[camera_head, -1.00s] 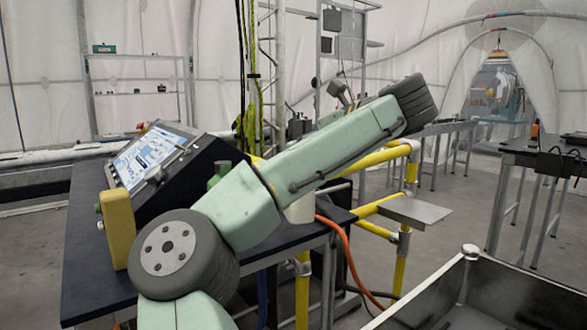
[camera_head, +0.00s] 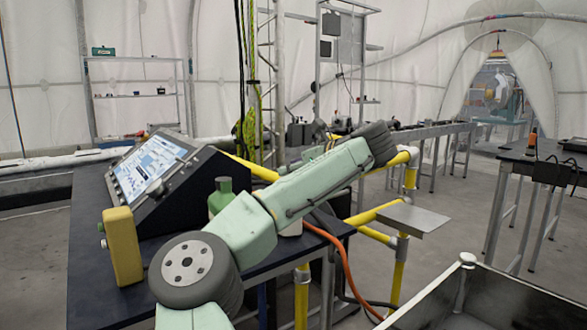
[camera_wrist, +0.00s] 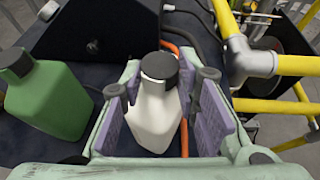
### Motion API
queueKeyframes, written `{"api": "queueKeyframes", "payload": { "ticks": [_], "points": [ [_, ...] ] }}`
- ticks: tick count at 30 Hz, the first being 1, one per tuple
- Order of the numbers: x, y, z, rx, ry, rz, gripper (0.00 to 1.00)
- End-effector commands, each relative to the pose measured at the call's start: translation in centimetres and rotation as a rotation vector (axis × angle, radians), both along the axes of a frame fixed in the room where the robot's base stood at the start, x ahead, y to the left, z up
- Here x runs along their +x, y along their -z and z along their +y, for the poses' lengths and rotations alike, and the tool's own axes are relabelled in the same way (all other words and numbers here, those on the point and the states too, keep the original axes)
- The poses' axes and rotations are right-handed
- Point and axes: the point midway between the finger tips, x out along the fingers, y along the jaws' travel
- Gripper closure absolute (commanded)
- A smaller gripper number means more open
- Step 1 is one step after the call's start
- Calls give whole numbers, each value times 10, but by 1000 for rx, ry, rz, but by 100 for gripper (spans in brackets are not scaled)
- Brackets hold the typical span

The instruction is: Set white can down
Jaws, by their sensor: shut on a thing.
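A white can (camera_wrist: 153,117) with a black cap stands between the purple pads of my gripper (camera_wrist: 161,84) in the wrist view. My gripper is shut on it. In the head view my arm hides most of the gripper, and only a small part of the white can (camera_head: 292,229) shows below the arm, at the right part of the dark table (camera_head: 93,285). I cannot tell whether its base touches the tabletop. A green can (camera_wrist: 43,103) stands to the left of my gripper in the wrist view, apart from it. It also shows behind my arm in the head view (camera_head: 221,196).
A console with a lit screen (camera_head: 152,168) stands on the table, with a yellow block (camera_head: 122,246) in front. An orange hose (camera_head: 343,257) and yellow pipes (camera_head: 399,272) run by the table's right side. An open metal bin (camera_head: 424,302) is at lower right.

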Motion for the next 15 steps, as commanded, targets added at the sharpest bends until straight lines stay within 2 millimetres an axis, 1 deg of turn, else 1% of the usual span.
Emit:
{"api": "queueKeyframes", "payload": {
  "ticks": [2,6,7,15],
  "points": [
    [0,-2,0,0,0,-4,100],
    [0,1,0,1,1,-3,100],
    [0,2,0,0,0,0,69],
    [0,2,0,0,0,0,51]
  ]
}}
